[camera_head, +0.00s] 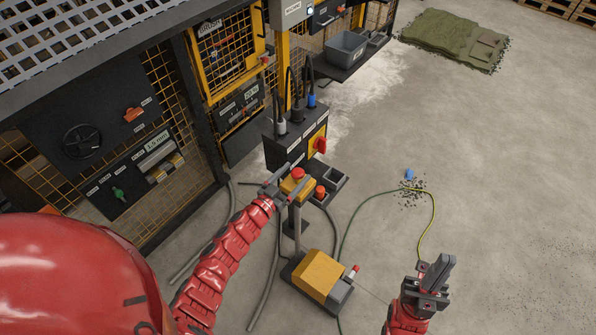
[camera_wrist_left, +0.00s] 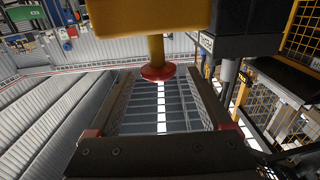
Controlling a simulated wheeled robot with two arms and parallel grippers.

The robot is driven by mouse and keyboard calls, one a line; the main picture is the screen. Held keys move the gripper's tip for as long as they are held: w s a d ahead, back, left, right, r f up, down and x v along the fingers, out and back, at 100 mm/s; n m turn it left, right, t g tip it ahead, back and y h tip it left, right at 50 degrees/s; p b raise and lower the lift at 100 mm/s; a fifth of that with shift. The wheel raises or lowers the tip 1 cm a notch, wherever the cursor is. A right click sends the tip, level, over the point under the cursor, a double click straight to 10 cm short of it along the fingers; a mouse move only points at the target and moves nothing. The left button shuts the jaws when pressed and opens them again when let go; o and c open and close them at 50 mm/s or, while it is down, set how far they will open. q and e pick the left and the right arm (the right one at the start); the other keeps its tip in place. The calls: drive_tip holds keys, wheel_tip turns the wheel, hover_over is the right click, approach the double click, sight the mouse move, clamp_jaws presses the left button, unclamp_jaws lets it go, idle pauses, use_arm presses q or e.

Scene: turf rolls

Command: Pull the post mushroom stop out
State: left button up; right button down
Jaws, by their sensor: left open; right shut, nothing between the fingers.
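The post mushroom stop (camera_head: 298,174) is a red button on a yellow box (camera_head: 291,188) on top of a thin grey post. In the left wrist view its red head (camera_wrist_left: 158,73) hangs from a yellow stem, between the ends of the two fingers. My left gripper (camera_head: 288,181) is at the yellow box, with its fingers apart on either side of the button. I cannot tell whether a finger touches it. My right gripper (camera_head: 437,272) is shut and empty, off to the right above the floor.
A dark control box with a red rotary switch (camera_head: 320,145) and cables stands just behind. Another red button (camera_head: 320,191) is close on the right. A yellow floor unit (camera_head: 318,272) stands at the post's foot. A green-yellow cable (camera_head: 383,194) crosses open floor.

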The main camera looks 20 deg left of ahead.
use_arm(q)
drive_tip(key=b+v, duration=0.2)
drive_tip(key=v, duration=1.3)
drive_tip(key=shift+b, duration=0.35)
drive_tip(key=shift+d+r, duration=0.1)
